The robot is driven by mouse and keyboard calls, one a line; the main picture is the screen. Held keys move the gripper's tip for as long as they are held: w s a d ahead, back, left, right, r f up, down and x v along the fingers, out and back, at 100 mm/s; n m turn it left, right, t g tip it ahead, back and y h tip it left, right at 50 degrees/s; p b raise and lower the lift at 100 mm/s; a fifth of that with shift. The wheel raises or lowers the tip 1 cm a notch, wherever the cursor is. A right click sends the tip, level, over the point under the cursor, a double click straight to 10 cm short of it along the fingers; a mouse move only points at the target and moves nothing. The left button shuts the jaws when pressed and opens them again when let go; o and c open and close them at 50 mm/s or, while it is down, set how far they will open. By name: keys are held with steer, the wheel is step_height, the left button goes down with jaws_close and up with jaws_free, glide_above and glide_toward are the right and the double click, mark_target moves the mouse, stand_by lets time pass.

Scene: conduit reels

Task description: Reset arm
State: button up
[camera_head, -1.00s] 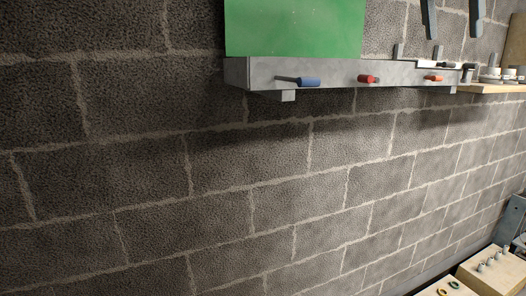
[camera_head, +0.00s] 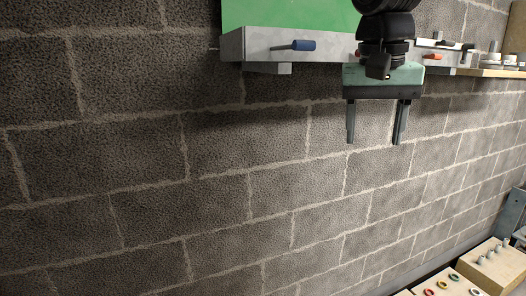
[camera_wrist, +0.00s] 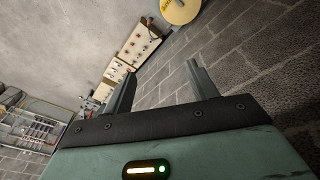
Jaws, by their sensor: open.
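My gripper (camera_head: 375,140) hangs from the top of the head view, fingers pointing down, in front of the block wall. Its two fingers are apart with nothing between them. Its teal body covers part of the grey shelf and most of a red-handled tool there. In the wrist view my gripper (camera_wrist: 158,80) also shows its two fingers spread and empty, with the block wall, the floor and wooden boards beyond them.
A grey shelf (camera_head: 345,44) juts from the wall under a green panel (camera_head: 285,14), with a blue-handled tool (camera_head: 293,46) at its front. Wooden blocks with pegs (camera_head: 488,262) and coloured rings (camera_head: 441,284) are low at right. A yellow-marked disc (camera_wrist: 179,10) shows in the wrist view.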

steer(key=s+a+f+n+b, duration=0.2)
steer(key=s+f+n, duration=0.3)
steer(key=s+f, duration=0.6)
steer(key=s+a+f+n+g+y+b, duration=0.1)
steer(key=s+f+n, duration=0.4)
steer(key=s+f, duration=0.6)
step_height(320, 180, down, 6)
steer(key=shift+s+a+f+n+y+b, duration=0.3)
steer(key=shift+a+b, duration=0.35)
steer(key=shift+b, duration=0.55)
steer(key=shift+w+r, duration=0.15)
